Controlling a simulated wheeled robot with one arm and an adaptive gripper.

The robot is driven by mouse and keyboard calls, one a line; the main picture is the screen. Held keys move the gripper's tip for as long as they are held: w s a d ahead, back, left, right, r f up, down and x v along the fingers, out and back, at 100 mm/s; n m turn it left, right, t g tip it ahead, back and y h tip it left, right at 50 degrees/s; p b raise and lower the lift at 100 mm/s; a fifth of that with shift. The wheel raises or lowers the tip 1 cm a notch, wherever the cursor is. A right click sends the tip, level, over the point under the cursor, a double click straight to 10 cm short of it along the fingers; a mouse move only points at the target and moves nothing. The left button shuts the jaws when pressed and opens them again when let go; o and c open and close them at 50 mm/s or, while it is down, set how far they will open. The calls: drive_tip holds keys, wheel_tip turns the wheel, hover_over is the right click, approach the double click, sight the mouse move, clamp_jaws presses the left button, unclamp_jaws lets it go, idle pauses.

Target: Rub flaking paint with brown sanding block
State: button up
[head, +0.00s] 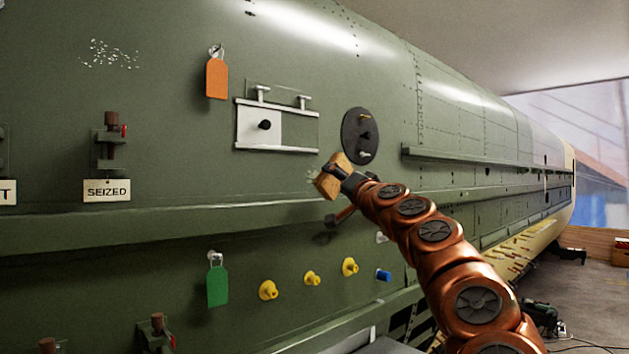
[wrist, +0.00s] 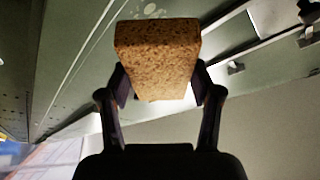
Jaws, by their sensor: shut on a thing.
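The brown sanding block (head: 331,177) is held at the tip of my arm, close to the green fuselage skin. In the wrist view the block (wrist: 157,55) fills the space between the two fingers of my gripper (wrist: 160,85), which is shut on it. Pale flaking paint (wrist: 152,11) shows just beyond the block's far edge in the wrist view. A small pale patch also shows just left of the block in the head view. Another speckled patch of flaked paint (head: 111,54) is at the upper left of the skin. Whether the block touches the skin, I cannot tell.
Around the block are a white sliding panel (head: 258,128), a dark round plate (head: 360,136) and a ledge (head: 200,225) below. An orange tag (head: 216,79), a green tag (head: 217,285), yellow plugs (head: 268,290) and a "SEIZED" label (head: 107,190) are also on the skin.

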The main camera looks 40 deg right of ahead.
drive_tip(key=p, duration=0.2)
approach(309, 175)
drive_tip(key=shift+w+d+r, duration=0.3)
drive_tip(key=shift+w+r, duration=0.15)
drive_tip(key=shift+w, duration=0.05)
drive_tip(key=shift+w+d+r, duration=0.3)
drive_tip(key=shift+w+r, duration=0.15)
drive_tip(key=shift+w, duration=0.05)
drive_tip(key=shift+w+d+f, duration=0.1)
drive_tip(key=shift+w, duration=0.8)
drive_tip(key=shift+w, duration=1.05)
drive_tip(key=shift+d, duration=0.15)
drive_tip(key=d+p, duration=0.1)
drive_tip(key=d, duration=0.2)
drive_tip(key=shift+s+d+p, duration=0.15)
drive_tip(key=shift+d+p, duration=0.1)
drive_tip(key=shift+p, duration=0.15)
drive_tip(key=d+p, duration=0.3)
drive_tip(key=p, duration=0.2)
drive_tip(key=shift+d, duration=0.3)
